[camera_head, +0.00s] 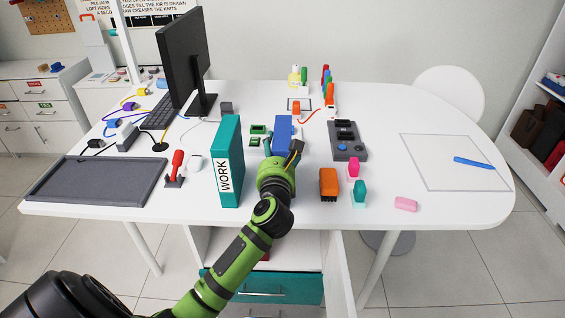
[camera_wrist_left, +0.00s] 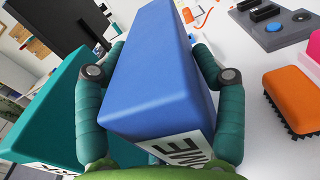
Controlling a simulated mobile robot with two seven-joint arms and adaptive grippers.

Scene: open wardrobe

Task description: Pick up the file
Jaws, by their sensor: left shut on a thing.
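A blue file (camera_head: 283,131) stands on the white table (camera_head: 340,210) in the head view, just beyond my left gripper. My left gripper (camera_head: 280,149) is shut on it; the wrist view shows the blue file (camera_wrist_left: 160,75) between the two green fingers of the gripper (camera_wrist_left: 160,88), with part of a white label visible at its lower end. Whether the file touches the table cannot be told. A teal file (camera_head: 231,160) labelled WORK stands upright to the left of the gripper and also shows in the wrist view (camera_wrist_left: 45,110). My right gripper is not in view.
An orange brush (camera_head: 329,184), a pink block (camera_head: 353,167) and a grey control box (camera_head: 347,140) are right of my gripper. A monitor (camera_head: 184,55), a dark tray (camera_head: 97,181) and a red joystick (camera_head: 176,167) are left.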

